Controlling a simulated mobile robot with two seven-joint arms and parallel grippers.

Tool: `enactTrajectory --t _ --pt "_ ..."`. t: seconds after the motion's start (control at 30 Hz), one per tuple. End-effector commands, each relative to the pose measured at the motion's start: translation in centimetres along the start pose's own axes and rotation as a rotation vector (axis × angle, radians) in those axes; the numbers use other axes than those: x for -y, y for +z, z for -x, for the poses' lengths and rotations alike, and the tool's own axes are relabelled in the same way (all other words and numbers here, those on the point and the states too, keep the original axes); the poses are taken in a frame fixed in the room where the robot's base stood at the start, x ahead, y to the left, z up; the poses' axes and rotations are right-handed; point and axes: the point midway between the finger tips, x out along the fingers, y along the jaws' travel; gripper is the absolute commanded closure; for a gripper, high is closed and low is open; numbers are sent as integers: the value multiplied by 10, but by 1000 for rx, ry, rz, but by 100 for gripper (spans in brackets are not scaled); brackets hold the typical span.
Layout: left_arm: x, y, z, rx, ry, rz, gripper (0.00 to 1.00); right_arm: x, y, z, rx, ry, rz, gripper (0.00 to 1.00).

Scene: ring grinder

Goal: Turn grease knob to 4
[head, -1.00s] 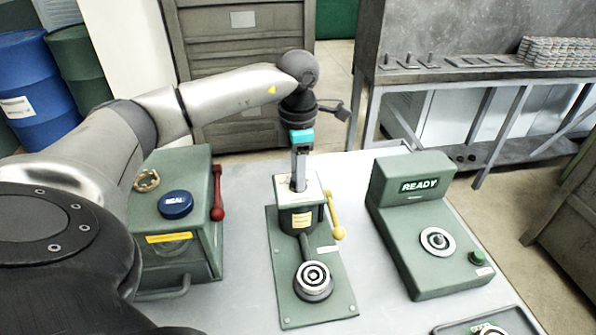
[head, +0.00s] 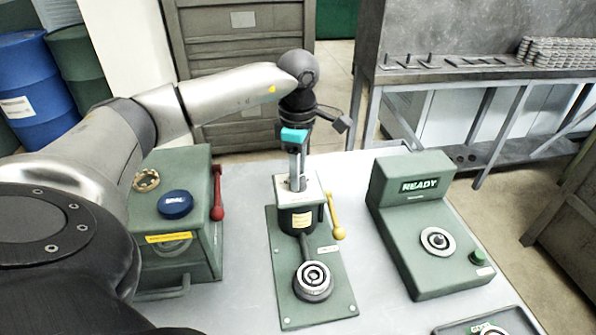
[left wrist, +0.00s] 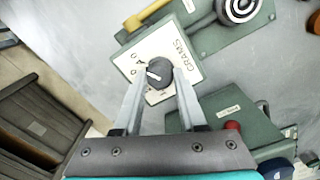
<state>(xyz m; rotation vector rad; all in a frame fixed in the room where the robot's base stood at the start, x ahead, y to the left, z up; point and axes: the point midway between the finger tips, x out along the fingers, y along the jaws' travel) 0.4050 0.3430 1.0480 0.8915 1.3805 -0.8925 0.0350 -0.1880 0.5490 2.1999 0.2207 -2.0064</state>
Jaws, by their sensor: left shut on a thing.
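The grease knob (left wrist: 161,68) is dark and round with a white pointer mark. It sits on a white dial plate (left wrist: 176,41) marked GRAMS, with numbers partly hidden by my fingers. In the left wrist view the pointer is towards the left side of the plate; I cannot tell which number it is at. My left gripper (head: 297,184) comes down from above and is shut on the knob, one finger on each side. The dial plate tops the green grease unit (head: 296,217) in the middle of the table. My right gripper is not in view.
A yellow-handled lever (head: 336,217) stands close to the right of the knob. A green box with a red lever (head: 217,193) and a blue SEAL cap (head: 175,204) is at left. A green READY station (head: 428,237) is at right. Bare table lies between them.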

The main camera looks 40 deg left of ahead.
Motion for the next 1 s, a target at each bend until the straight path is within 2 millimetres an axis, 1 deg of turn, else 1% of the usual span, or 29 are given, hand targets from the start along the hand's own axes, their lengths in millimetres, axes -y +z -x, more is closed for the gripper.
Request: enactTrajectory --t 0.3,0.33,0.57,0.6,0.87,0.97,1.0 --pt "-1 0 1 1 3 -4 100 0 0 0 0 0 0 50" --pt "-1 0 1 1 3 -4 57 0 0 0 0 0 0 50" --pt "0 0 1 0 2 -3 32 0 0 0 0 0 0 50" --pt "0 0 1 0 2 -2 30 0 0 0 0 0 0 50" --pt "0 0 2 0 1 -2 30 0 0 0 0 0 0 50" --pt "-1 0 11 1 4 -2 30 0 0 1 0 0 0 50" --pt "-1 0 16 1 5 -2 30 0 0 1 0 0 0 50"
